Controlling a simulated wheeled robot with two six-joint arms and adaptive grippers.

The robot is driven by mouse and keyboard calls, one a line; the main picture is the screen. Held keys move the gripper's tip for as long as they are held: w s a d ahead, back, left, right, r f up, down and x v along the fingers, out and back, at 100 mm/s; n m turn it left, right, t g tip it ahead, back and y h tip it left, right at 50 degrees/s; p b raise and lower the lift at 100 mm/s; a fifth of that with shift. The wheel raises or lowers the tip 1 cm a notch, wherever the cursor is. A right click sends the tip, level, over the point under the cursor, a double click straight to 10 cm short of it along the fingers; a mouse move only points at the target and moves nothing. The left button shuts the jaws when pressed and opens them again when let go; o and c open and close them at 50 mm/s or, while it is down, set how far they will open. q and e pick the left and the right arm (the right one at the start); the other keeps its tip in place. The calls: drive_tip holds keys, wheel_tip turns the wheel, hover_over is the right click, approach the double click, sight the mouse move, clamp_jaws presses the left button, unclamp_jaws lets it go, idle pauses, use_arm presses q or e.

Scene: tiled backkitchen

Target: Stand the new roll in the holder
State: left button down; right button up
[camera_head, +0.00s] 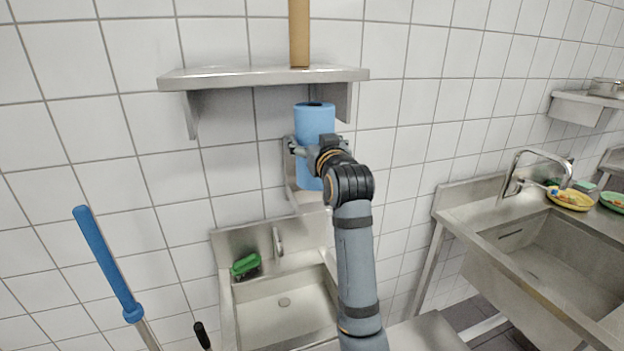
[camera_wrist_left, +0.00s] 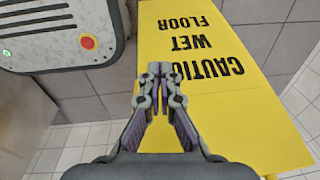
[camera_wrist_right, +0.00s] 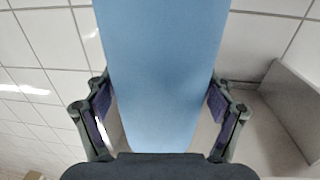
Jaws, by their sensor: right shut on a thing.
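The new roll is a light blue cylinder (camera_head: 314,118), upright, with a dark core hole on top. It stands in front of the wall, just below the steel shelf's front edge. My right gripper (camera_head: 308,148) is shut around its middle; the right wrist view (camera_wrist_right: 160,75) shows the roll between both fingers. A grey metal bracket (camera_head: 303,203), apparently the holder, is on the wall behind and below the roll. The roll hides most of it, and I cannot tell whether the roll touches it. My left gripper (camera_wrist_left: 160,72) is empty, its fingertips together.
A steel shelf (camera_head: 230,75) with a wooden post overhangs the roll. Below is a sink (camera_head: 285,318) with a green item. A larger sink (camera_head: 540,255) stands at right. Blue-handled pole (camera_head: 105,260) at left. A yellow wet-floor sign (camera_wrist_left: 220,90) is before my left gripper.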

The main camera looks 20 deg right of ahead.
drive_tip(key=w+d+f+p, duration=0.2)
drive_tip(key=w+f+p, duration=0.3)
drive_tip(key=w+f, duration=0.5)
drive_tip(key=shift+w+d+f, duration=0.2)
drive_tip(key=shift+d+f, duration=0.1)
drive_tip(key=shift+f, duration=0.4)
drive_tip(key=o, duration=1.4)
drive_tip(key=shift+f, duration=0.1)
drive_tip(key=s+b, duration=0.1)
drive_tip(key=s, duration=0.3)
drive_tip(key=s+b, duration=0.1)
drive_tip(key=s, duration=0.3)
drive_tip(key=s+b, duration=0.1)
drive_tip(key=s, duration=0.3)
drive_tip(key=shift+a, duration=0.4)
